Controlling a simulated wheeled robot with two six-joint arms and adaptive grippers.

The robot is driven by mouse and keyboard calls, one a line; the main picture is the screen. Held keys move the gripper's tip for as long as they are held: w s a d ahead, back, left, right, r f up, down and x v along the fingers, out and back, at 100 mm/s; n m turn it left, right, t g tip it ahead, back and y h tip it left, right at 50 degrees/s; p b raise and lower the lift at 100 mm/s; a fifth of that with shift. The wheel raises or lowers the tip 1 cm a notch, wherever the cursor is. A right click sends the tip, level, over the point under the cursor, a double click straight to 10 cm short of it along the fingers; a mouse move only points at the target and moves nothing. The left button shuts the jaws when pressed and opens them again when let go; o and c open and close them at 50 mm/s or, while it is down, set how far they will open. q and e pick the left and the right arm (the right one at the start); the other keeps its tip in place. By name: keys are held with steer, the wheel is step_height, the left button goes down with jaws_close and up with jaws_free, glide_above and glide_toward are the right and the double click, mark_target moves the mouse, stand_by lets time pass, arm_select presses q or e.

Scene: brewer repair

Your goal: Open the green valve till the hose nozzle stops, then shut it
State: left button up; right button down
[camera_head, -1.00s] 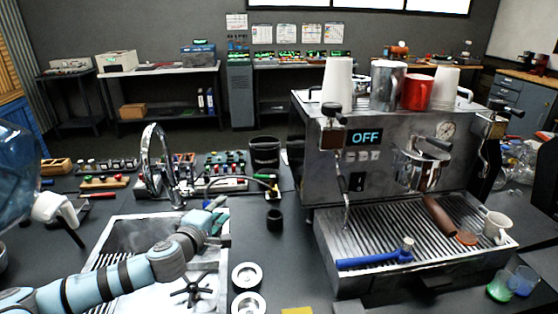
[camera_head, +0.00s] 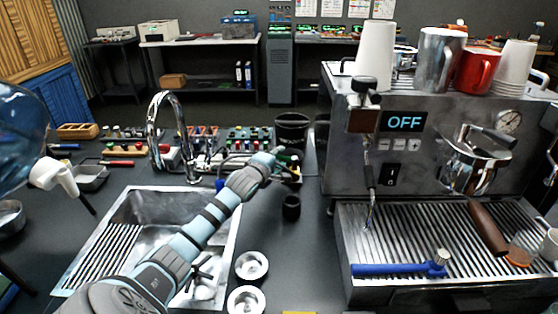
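My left arm reaches from the bottom left across the sink's right edge. My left gripper (camera_head: 287,170) is small and dark at the arm's far end, in front of the black bin. Its fingers are too small and dark to show whether they are open. A little green and yellow shows around it, but I cannot make out a green valve or any contact with one. A hose (camera_head: 222,168) curves on the counter left of the arm's end. The hose nozzle is not clearly visible, and the arm covers part of that spot. My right gripper is out of view.
The sink (camera_head: 135,208) with its tall faucet (camera_head: 153,125) lies left. A black bin (camera_head: 292,132) stands behind my gripper, and a small black cup (camera_head: 291,207) in front. The espresso machine (camera_head: 345,150), reading OFF, blocks the right. A blue-handled tool (camera_head: 390,269) lies on its drip tray.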

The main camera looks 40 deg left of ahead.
arm_select(q)
steer(key=shift+w, duration=0.2)
steer(key=shift+s+a+r, duration=0.1)
steer(key=shift+s+r, duration=0.1)
steer(key=shift+s, duration=0.15)
steer(key=shift+w+f, duration=0.1)
steer(key=shift+w, duration=0.05)
jaws_close()
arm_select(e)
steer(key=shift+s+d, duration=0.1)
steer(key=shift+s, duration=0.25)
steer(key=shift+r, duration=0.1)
